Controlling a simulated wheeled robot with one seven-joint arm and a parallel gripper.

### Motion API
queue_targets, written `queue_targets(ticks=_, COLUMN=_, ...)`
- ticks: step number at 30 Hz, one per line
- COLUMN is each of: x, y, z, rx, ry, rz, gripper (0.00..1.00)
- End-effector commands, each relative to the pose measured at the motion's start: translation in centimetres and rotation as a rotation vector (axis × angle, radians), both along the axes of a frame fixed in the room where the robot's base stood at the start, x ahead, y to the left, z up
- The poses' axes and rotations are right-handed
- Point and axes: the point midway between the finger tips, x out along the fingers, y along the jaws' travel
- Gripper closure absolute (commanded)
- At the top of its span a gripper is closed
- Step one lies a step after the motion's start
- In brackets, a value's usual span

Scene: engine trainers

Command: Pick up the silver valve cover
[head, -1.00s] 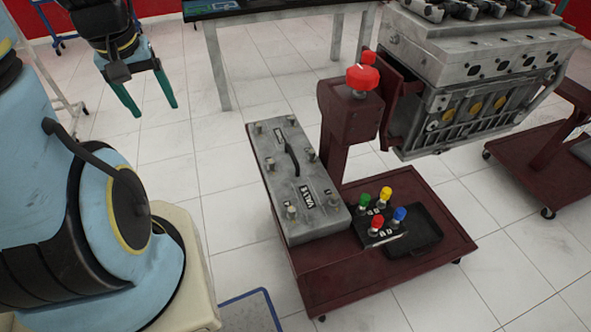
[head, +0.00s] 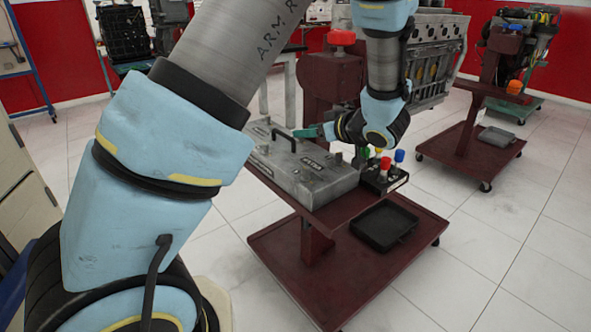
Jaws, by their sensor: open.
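The silver valve cover (head: 315,180) is a flat grey metal box with a black handle (head: 284,138) and several knobs on top. It lies on the upper shelf (head: 345,207) of a dark red cart. My gripper (head: 309,131) hangs over the cover's far right part, its teal fingers pointing left at the black handle. It is open, with the fingers seen almost edge-on. I cannot tell whether they touch the handle. My arm crosses the left and top of the view and hides part of the scene.
A black block with coloured knobs (head: 384,181) sits right of the cover, close to my wrist. A black tray (head: 384,226) lies on the cart's lower base. A red-knobbed post (head: 342,39) rises behind. An engine block (head: 434,55) and another cart (head: 470,150) stand right. Floor right is clear.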

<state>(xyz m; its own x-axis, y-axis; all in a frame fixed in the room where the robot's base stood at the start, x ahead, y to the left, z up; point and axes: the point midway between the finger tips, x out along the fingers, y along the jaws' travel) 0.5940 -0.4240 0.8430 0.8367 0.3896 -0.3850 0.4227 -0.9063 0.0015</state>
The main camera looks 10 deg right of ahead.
Motion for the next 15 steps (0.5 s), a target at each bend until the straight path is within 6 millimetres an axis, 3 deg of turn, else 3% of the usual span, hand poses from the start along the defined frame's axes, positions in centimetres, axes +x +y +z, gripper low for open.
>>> queue_targets(ticks=15, x=4.7, y=2.4, z=-2.2, rx=0.004, ry=-0.003, rz=0.008, gripper=0.49)
